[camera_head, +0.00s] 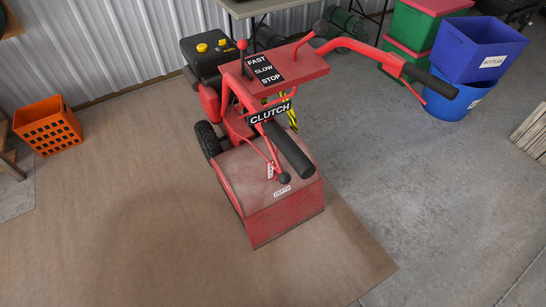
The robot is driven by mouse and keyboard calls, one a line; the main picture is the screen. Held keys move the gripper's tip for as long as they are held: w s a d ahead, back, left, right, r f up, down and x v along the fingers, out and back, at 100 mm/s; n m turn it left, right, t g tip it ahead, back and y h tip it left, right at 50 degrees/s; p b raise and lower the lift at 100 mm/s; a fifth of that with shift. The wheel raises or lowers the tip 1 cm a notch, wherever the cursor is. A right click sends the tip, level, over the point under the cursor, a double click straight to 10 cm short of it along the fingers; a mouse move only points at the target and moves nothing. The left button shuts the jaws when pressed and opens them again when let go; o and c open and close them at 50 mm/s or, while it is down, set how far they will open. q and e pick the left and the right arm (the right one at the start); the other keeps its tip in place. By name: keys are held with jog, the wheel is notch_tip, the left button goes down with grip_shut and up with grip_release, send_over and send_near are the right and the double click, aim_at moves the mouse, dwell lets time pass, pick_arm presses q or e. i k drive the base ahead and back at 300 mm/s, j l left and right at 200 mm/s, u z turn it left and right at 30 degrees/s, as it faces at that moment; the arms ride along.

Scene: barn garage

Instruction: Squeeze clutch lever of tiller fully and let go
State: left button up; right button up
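The red tiller (268,185) stands on a brown mat. Its two handlebars end in black grips: one grip (290,151) points toward me near the middle, the other grip (431,81) reaches out to the right. A black "CLUTCH" label (270,113) sits at the base of the middle grip. A thin red lever (266,150) runs beside that grip, apart from it. Another thin red lever (411,90) hangs below the right grip. Neither of my grippers is in view.
The tiller's console carries a "FAST SLOW STOP" label (263,70) and a red-knobbed lever (242,45). An orange crate (48,125) sits at left. Blue bins (478,48) and green boxes (412,30) stand at upper right. The mat (130,230) and concrete floor (430,210) in front are clear.

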aim_at(284, 179)
jog(key=u, duration=2.05)
jog(key=k+l, duration=0.8)
